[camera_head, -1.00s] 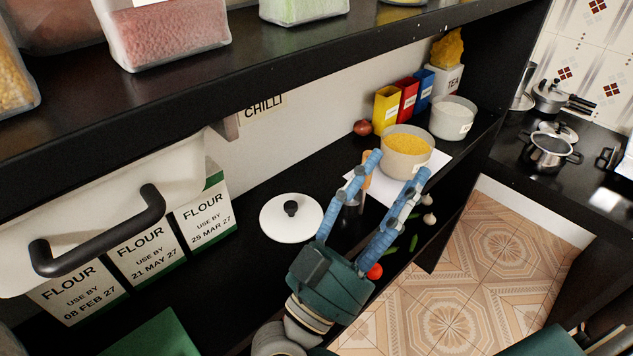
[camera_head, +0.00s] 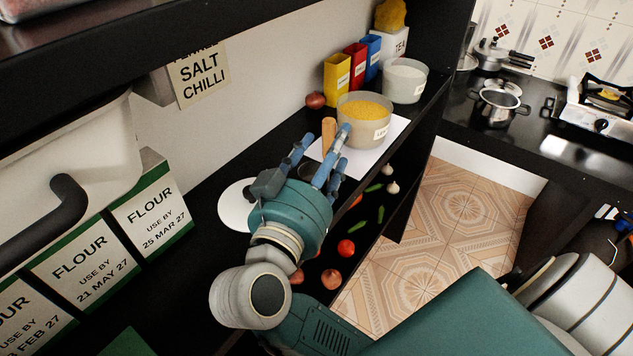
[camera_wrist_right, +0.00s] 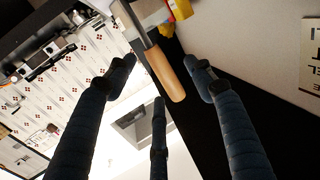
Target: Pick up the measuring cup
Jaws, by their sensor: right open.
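The measuring cup's wooden handle (camera_head: 328,133) stands up from the shelf just beyond my right gripper (camera_head: 324,146). The fingers hide most of its lower part. In the right wrist view the pale wooden handle (camera_wrist_right: 165,75) and a thin metal part (camera_wrist_right: 136,26) appear between the spread fingers of my right gripper (camera_wrist_right: 162,82). The fingers are open, and I see none closed on the handle. My left gripper is not in view.
A tub of yellow grains (camera_head: 364,128) on white paper (camera_head: 385,150) stands close behind the handle. A white lid (camera_head: 234,205) lies left of my gripper. Vegetables, including a tomato (camera_head: 346,248), lie below right. Flour packs (camera_head: 150,215) stand at left.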

